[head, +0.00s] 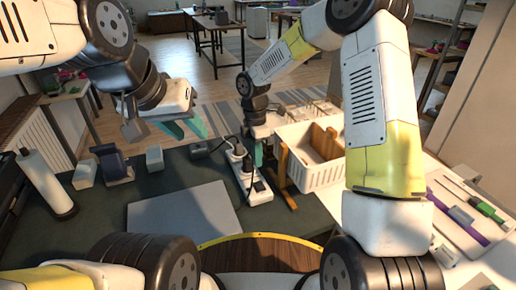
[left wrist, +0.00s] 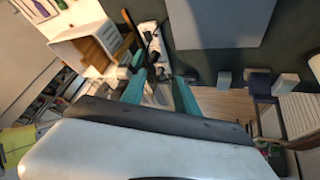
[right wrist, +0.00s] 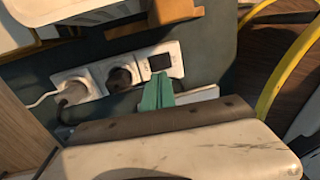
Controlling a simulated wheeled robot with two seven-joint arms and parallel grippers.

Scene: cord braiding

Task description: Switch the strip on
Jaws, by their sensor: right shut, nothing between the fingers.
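The white power strip (head: 241,168) lies on the dark mat, with dark and white plugs in its sockets. Its dark switch (right wrist: 160,62) sits in the square end panel in the right wrist view. My right gripper (right wrist: 158,80) is shut and empty, its teal fingertips just beside the switch panel; I cannot tell whether they touch it. In the head view my right gripper (head: 258,152) is at the strip's right side. My left gripper (head: 187,127) is open and empty, above the far side of the mat, left of the strip. Its spread fingers show in the left wrist view (left wrist: 160,90).
A white basket (head: 313,178) with wooden pieces stands right of the strip. A grey sheet (head: 183,217) lies on the mat at front left. Small grey and blue blocks (head: 112,164) and a white roll (head: 45,183) are at the left. Cords run from the plugs.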

